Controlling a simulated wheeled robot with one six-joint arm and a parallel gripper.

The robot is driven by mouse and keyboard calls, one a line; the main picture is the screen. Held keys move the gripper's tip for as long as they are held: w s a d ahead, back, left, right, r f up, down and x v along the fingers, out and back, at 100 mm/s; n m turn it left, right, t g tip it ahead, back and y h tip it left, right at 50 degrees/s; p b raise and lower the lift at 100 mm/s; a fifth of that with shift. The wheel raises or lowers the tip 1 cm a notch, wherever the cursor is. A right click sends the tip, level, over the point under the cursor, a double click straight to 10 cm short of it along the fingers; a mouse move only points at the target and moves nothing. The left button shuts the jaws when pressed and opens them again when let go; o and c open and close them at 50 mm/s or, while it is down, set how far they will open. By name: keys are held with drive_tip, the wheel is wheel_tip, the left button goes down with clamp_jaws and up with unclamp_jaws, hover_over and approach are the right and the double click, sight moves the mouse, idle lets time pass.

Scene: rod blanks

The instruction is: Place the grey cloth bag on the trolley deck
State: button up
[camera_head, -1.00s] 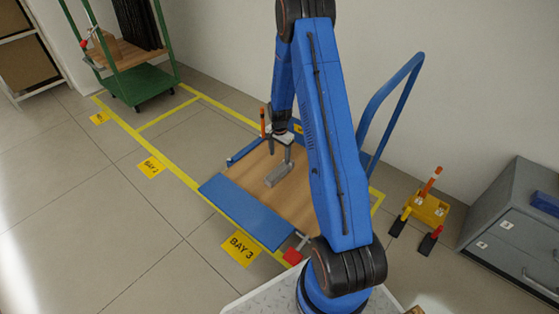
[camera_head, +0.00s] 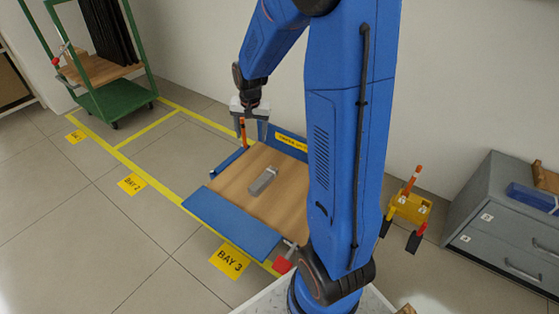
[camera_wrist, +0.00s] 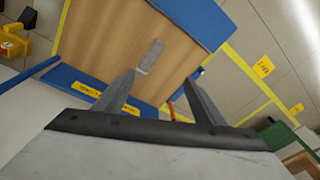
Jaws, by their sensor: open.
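The grey cloth bag (camera_head: 263,181) lies on the wooden trolley deck (camera_head: 285,201), near its middle. It also shows in the wrist view (camera_wrist: 151,56), lying apart from the fingers. My gripper (camera_head: 250,132) is raised above the far side of the deck, open and empty. In the wrist view its two spread fingers (camera_wrist: 158,88) point toward the deck with clear space between them and the bag. My arm hides the right part of the trolley in the head view.
A blue flap (camera_head: 230,222) edges the deck's near side. An orange-tipped post (camera_head: 242,130) stands by the deck's far left corner. A green cart (camera_head: 118,98) stands at back left, a grey drawer cabinet (camera_head: 500,230) at right, and a yellow caddy (camera_head: 409,207) near it.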

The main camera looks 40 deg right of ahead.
drive_tip(key=s+a+r+n+t, duration=0.1)
drive_tip(key=s+a+r+n, duration=0.4)
drive_tip(key=s+r, duration=0.8)
drive_tip(key=s+a+r+n+t, duration=0.1)
drive_tip(key=s+a, duration=0.1)
drive_tip(key=s, duration=0.7)
drive_tip(key=s+a+r+n+t, duration=0.1)
drive_tip(key=s+a+r+n, duration=0.1)
drive_tip(key=s, duration=0.7)
drive_tip(key=shift+n, duration=0.3)
drive_tip(key=shift+a, duration=0.1)
drive_tip(key=shift+c, duration=0.6)
